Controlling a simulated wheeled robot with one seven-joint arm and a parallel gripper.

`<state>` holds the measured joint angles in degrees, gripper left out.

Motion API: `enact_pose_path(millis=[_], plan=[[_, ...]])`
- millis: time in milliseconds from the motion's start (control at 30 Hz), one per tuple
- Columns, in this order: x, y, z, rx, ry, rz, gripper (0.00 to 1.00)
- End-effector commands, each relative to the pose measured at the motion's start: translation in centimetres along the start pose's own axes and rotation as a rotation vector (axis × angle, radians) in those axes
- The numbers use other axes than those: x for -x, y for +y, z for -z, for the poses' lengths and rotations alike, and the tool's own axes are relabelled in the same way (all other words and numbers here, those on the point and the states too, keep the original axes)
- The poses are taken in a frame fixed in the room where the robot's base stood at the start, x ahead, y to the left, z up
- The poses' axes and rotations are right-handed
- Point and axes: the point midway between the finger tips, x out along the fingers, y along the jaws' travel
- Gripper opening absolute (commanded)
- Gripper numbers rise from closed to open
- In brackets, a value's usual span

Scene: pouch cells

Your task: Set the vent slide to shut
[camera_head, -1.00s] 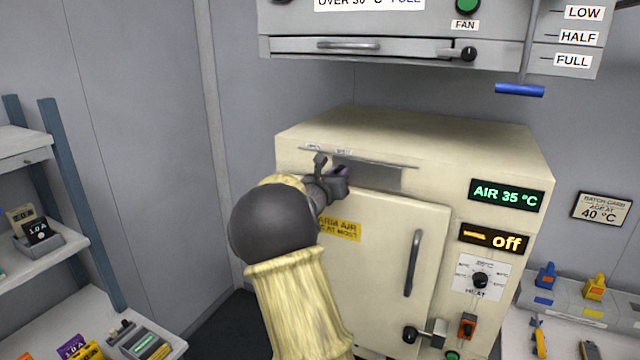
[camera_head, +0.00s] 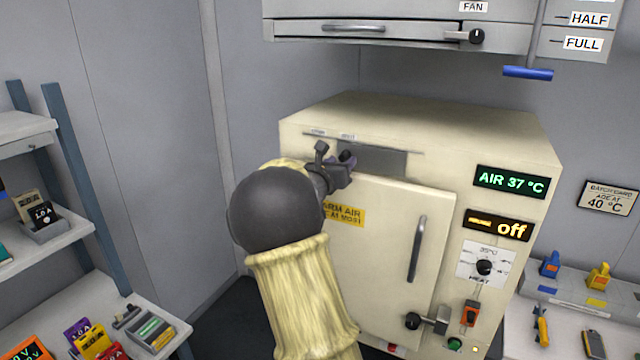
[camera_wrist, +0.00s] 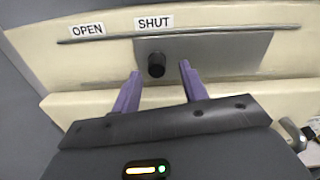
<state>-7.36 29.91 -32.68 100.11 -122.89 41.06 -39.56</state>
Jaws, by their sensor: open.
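The vent slide is a grey metal plate (camera_head: 378,160) in a slot near the top of the cream oven's front. It also shows in the wrist view (camera_wrist: 220,55), with a black knob (camera_wrist: 156,65) at its left end. The knob stands below the SHUT label (camera_wrist: 154,22), to the right of the OPEN label (camera_wrist: 87,30). My gripper (camera_wrist: 158,68) is open, its two purple fingers apart on either side of the knob. I see no finger clearly touching it. In the head view my gripper (camera_head: 340,172) is at the plate's left end.
The oven (camera_head: 430,125) has a door handle (camera_head: 416,248), a latch (camera_head: 428,322), an AIR 37 °C display (camera_head: 510,181) and an "off" display (camera_head: 497,226). A hood (camera_head: 400,30) with a blue-handled lever (camera_head: 527,73) hangs above. Shelves (camera_head: 50,235) stand at left.

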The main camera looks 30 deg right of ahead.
Motion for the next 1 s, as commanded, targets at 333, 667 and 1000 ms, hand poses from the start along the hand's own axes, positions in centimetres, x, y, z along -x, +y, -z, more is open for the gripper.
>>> enact_pose_path(millis=[333,667,1000], plan=[[7.0,0.1,0.3,-0.002,0.001,-0.004,0.43],[13.3,0.1,0.2,-0.001,0.000,-0.003,0.43],[15.2,-0.1,0.1,0.001,0.001,0.002,0.43]])
